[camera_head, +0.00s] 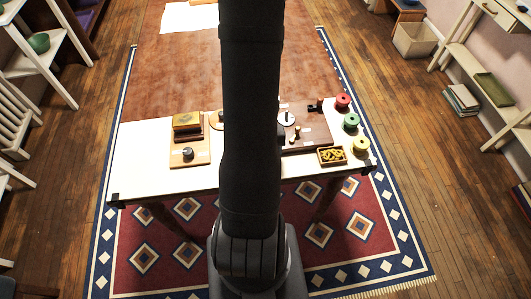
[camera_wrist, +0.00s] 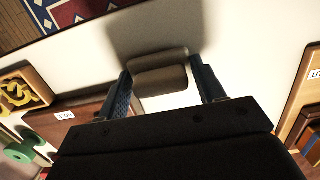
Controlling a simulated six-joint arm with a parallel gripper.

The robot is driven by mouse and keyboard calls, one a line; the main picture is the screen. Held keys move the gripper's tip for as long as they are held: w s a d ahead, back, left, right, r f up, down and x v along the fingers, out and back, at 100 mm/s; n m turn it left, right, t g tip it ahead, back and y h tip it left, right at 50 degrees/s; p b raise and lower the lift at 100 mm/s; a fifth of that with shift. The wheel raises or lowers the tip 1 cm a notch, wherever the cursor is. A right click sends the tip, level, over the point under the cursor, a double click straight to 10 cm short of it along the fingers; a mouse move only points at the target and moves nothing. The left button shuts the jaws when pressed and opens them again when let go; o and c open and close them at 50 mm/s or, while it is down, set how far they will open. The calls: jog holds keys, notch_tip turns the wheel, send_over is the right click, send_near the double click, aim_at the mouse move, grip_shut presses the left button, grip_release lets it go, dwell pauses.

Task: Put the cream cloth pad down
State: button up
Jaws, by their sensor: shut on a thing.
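The cream cloth pad (camera_wrist: 160,78) shows in the wrist view as a small folded, tan-grey piece in shadow. My gripper (camera_wrist: 164,84) is shut on it, with one dark finger at each side. The pad is over a bare cream part of the table (camera_wrist: 240,40), and a soft shadow falls beside it. I cannot tell whether the pad touches the tabletop. In the head view my arm hides the gripper and the pad; the white table (camera_head: 140,150) shows on both sides of the arm.
A brown board (camera_head: 312,125) lies right, near a box of yellow pieces (camera_head: 332,156) and red (camera_head: 343,102), green (camera_head: 351,121) and yellow (camera_head: 361,145) spools. The table's left end is clear.

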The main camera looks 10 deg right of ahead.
jog(key=shift+f, duration=0.1)
jog(key=o, duration=1.4)
jog(key=r, duration=0.4)
jog(key=w+r, duration=0.1)
jog(key=r, duration=0.7)
jog(key=shift+w+r, duration=0.1)
jog(key=shift+w, duration=0.15)
jog(key=shift+s+f, duration=0.25)
jog(key=shift+f, duration=1.75)
jog(key=shift+s+f, duration=0.2)
jog(key=shift+f, duration=1.8)
jog(key=shift+s+f, duration=0.25)
jog(key=shift+f, duration=1.75)
jog(key=shift+r, duration=0.1)
